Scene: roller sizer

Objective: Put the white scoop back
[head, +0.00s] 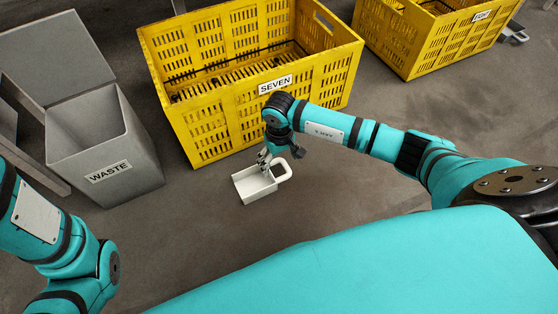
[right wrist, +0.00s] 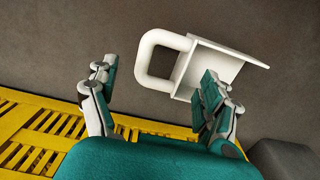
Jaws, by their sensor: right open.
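The white scoop (head: 256,185) lies on the grey floor in front of the yellow crate labelled SEVEN, its loop handle to the right in the head view. In the right wrist view the scoop (right wrist: 217,66) shows with its handle between and beyond my fingertips. My right gripper (head: 267,162) is right at the scoop in the head view; in the right wrist view the right gripper (right wrist: 155,88) is open, with nothing held between its fingers. I cannot tell whether a finger touches the scoop. My left arm shows at the left edge, but its gripper is out of view.
The yellow SEVEN crate (head: 212,130) stands just behind the scoop. A second yellow crate (head: 408,45) is at the back right. A grey WASTE bin (head: 140,165) with its lid open stands at the left. The floor around the scoop is clear.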

